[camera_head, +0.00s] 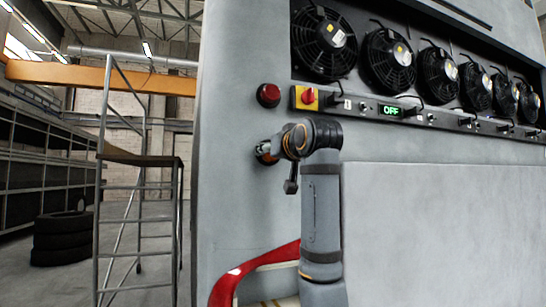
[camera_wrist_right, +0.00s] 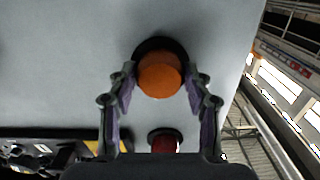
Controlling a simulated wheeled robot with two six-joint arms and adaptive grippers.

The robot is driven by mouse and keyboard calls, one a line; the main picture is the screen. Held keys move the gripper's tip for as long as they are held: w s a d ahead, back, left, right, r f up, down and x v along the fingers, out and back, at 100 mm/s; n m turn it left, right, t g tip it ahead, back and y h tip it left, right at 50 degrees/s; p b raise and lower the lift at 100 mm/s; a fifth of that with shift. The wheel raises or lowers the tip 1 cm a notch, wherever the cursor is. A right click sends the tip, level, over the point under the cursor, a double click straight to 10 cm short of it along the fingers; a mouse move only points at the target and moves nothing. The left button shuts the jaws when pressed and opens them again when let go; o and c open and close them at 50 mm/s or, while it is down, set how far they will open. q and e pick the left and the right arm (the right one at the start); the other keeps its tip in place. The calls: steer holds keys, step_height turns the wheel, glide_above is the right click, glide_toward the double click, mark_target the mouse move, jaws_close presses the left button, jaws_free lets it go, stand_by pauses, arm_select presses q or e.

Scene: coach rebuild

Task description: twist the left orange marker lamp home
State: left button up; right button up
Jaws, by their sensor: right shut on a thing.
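The orange marker lamp (camera_wrist_right: 159,80) is a round orange dome in a dark ring, set on the grey coach panel (camera_head: 230,200). My right gripper (camera_wrist_right: 160,76) has one finger on each side of the lamp and is shut on it. In the head view my right gripper (camera_head: 270,150) reaches the panel below the red lamp (camera_head: 268,95), and the wrist hides most of the orange lamp. The red lamp also shows in the right wrist view (camera_wrist_right: 164,140), between the finger bases. Whether the orange lamp sits fully in its ring cannot be told. My left gripper is not in view.
A row of black fans (camera_head: 324,45) and a switch strip (camera_head: 440,117) with a red and yellow switch (camera_head: 306,97) lie up and to the right. A red curved part (camera_head: 245,275) is below. A ladder platform (camera_head: 140,160) and stacked tyres (camera_head: 62,238) stand left.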

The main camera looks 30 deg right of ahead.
steer(key=shift+r+m+b, duration=0.1)
steer(key=shift+m+b, duration=1.65)
steer(key=shift+m, duration=2.85)
steer(key=o, duration=1.1)
steer(key=shift+s, duration=0.1)
steer(key=shift+o, duration=0.2)
steer(key=v, duration=1.2)
